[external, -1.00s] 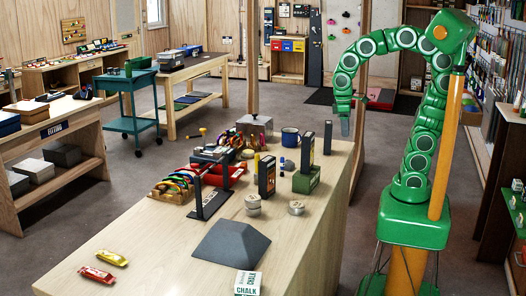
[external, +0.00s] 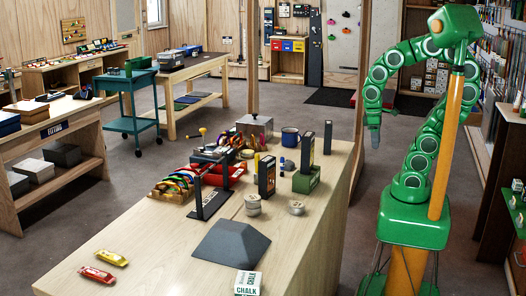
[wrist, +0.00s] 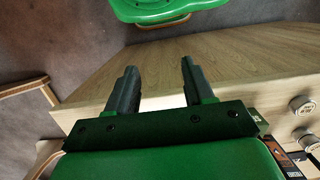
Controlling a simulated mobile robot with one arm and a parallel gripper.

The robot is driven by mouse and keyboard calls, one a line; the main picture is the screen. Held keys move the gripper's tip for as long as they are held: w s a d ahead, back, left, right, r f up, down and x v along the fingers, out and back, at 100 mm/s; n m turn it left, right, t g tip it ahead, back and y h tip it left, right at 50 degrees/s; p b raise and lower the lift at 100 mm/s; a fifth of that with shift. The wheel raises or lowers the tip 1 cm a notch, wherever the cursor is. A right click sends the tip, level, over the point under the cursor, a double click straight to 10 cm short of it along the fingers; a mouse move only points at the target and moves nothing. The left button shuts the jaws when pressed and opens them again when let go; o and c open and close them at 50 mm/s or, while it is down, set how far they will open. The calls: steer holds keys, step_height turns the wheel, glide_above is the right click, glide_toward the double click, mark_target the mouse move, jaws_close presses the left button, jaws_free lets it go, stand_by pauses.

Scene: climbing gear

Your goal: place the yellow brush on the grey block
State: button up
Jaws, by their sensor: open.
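The yellow brush (external: 111,257) lies flat at the near left of the long wooden table, beside a similar red one. The grey block (external: 232,243), a dark grey wedge with sloping sides, sits on the near part of the table, to the right of the brush. Nothing rests on it. My gripper (external: 374,137) hangs off the table's right side, far from both. In the wrist view my gripper (wrist: 156,88) has its two fingers apart with nothing between them. Neither the brush nor the block can be made out there.
The red brush (external: 97,274) lies near the yellow one. A chalk box (external: 247,284) stands in front of the block. Dark upright stands, pale discs (external: 253,203), coloured slings (external: 180,184) and a blue mug (external: 290,137) crowd the far half. The table between brush and block is clear.

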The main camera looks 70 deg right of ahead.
steer(key=shift+w+r, duration=0.1)
